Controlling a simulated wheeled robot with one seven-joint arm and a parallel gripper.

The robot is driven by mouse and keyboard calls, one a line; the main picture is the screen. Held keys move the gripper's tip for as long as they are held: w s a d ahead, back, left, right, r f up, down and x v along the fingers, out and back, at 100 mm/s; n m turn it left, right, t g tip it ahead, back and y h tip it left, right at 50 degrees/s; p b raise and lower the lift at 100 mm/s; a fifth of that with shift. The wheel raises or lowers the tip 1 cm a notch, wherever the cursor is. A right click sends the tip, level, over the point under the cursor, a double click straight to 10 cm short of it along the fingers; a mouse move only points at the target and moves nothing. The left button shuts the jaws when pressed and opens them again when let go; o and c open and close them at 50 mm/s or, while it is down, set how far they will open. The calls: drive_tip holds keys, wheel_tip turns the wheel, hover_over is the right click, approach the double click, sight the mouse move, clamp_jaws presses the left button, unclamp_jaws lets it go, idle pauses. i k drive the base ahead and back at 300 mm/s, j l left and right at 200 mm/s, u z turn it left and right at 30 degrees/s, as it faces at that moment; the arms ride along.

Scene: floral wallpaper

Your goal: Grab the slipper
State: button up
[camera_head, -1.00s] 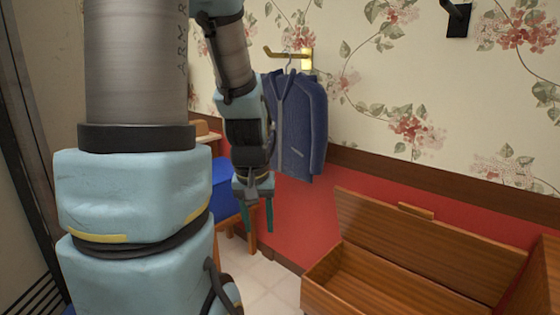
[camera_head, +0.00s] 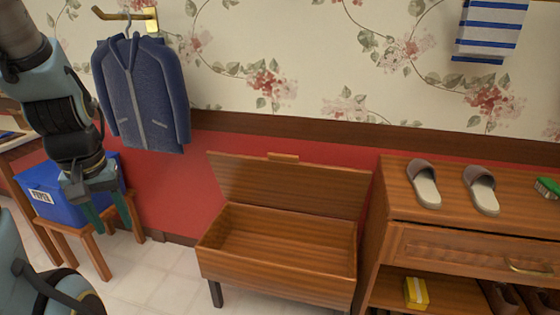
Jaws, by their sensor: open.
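Two slippers with brown-grey uppers and pale soles lie side by side on top of the wooden cabinet (camera_head: 450,222) at the right. The left slipper (camera_head: 425,186) and the right slipper (camera_head: 482,192) are a small gap apart. My gripper (camera_head: 109,217) hangs at the left with its two green fingers apart and nothing between them. It is well to the left of the slippers, in front of a blue box on a small table.
An open wooden chest (camera_head: 280,245) stands between my gripper and the cabinet. The blue box (camera_head: 60,190) sits at the left. A green brush (camera_head: 547,188) lies right of the slippers. A blue jacket (camera_head: 143,95) hangs on the wall. A yellow box (camera_head: 416,293) sits on the lower shelf.

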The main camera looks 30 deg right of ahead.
sight(422, 176)
drive_tip(key=k+l+u, duration=0.35)
drive_tip(key=k+l, duration=0.25)
drive_tip(key=l, duration=0.25)
drive_tip(key=k+l+u, duration=0.35)
drive_tip(key=k+l, duration=0.35)
drive_tip(key=k+l+u, duration=0.4)
drive_tip(key=k, duration=0.4)
